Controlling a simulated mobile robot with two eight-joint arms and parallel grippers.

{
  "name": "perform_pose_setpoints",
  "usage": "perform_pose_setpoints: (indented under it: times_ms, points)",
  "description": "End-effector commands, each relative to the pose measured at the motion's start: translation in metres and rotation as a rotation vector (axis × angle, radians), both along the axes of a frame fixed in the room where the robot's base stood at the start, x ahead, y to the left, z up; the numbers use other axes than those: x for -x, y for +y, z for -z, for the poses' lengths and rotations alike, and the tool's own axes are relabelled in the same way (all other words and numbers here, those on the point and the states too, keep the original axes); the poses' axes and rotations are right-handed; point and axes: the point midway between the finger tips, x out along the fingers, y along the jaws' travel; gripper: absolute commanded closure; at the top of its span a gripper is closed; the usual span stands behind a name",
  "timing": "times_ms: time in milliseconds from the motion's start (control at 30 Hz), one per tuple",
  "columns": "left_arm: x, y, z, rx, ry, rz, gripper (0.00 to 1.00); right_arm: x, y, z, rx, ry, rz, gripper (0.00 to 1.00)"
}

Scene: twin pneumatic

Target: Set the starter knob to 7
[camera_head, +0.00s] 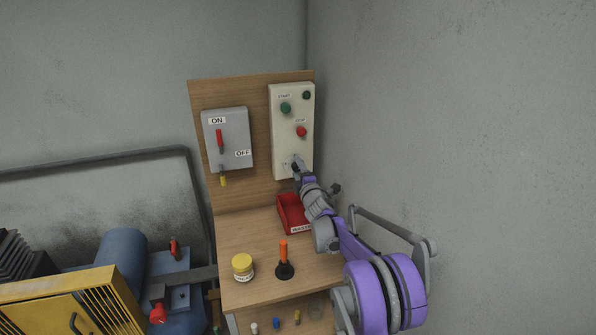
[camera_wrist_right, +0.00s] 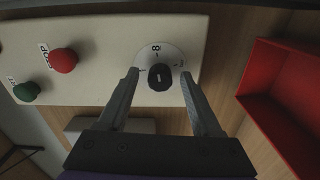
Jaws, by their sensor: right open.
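The starter knob (camera_wrist_right: 160,78) is a dark round knob with a short pale mark, on a white dial (camera_wrist_right: 148,54) on the cream starter box (camera_head: 284,134). In the right wrist view an "8" reads above the knob; the other dial marks are too small or covered to read. My right gripper (camera_wrist_right: 160,73) is open, with one finger on each side of the knob; I cannot tell if either finger touches it. In the head view my right gripper (camera_head: 297,164) is at the box's lower end and mostly hides the knob. My left gripper is not in view.
A red stop button (camera_head: 301,132) and a green start button (camera_head: 286,108) sit above the knob. A grey ON/OFF switch box (camera_head: 240,136) is to the left. A red bin (camera_head: 285,213) stands below. A yellow-lidded jar (camera_head: 242,267) and an orange-handled tool (camera_head: 284,256) stand on the bench.

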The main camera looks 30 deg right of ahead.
Motion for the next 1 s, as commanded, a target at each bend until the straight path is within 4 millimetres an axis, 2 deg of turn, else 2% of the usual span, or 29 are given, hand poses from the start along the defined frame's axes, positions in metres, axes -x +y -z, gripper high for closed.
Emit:
perform_pose_setpoints:
  times_ms: [167,400,600,767,1000]
  points:
    - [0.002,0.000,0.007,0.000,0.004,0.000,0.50,0.019,0.004,0.002,0.000,0.001,0.001,0.34]
    - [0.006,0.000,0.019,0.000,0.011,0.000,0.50,0.065,0.015,0.002,0.001,0.001,0.001,0.34]
    - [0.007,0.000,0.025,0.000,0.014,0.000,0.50,0.094,0.022,0.001,0.000,0.000,0.000,0.34]
    - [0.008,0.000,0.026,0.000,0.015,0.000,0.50,0.104,0.025,0.001,0.001,0.000,0.000,0.34]
    - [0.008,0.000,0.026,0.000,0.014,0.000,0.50,0.104,0.025,0.000,0.000,0.000,0.000,0.34]
